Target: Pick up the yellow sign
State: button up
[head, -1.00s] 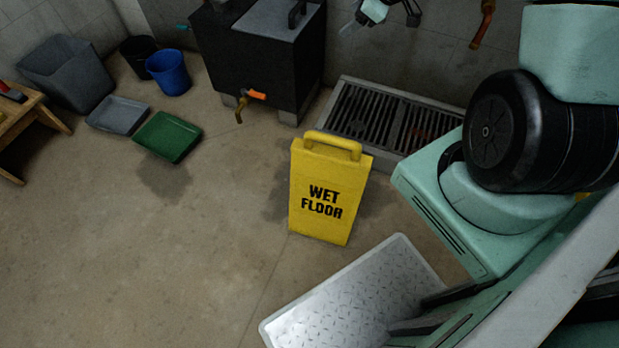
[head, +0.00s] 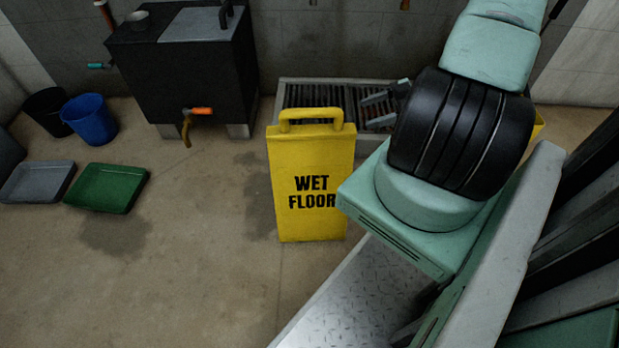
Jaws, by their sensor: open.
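The yellow sign (head: 311,170) stands upright on the floor in the middle of the head view. It has a loop handle (head: 311,114) on top and reads "WET FLOOR" in black. My arm covers a little of its right edge. My gripper (head: 368,110) shows just right of the sign's upper part, with its two fingers apart and nothing between them. It is beyond my black arm joint, and the handle is not between its fingers. I cannot tell its exact depth against the sign.
A floor grate (head: 310,95) lies behind the sign. A black tank (head: 190,80) with an orange-handled tap (head: 190,115) stands back left. Green (head: 107,187) and grey (head: 38,181) trays and a blue bucket (head: 89,119) are at left. Floor left of the sign is clear.

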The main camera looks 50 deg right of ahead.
aim_at(327, 129)
jog(key=b+x, duration=0.2)
jog(key=x, duration=0.5)
jog(key=shift+w+a+f, duration=0.2)
jog(key=shift+f, duration=0.05)
jog(key=b+x, duration=0.1)
jog(key=x, duration=0.1)
jog(key=b+x, duration=0.2)
jog(key=shift+f, duration=0.35)
jog(key=shift+w+a, duration=0.3)
jog(key=shift+w, duration=0.05)
grip_shut()
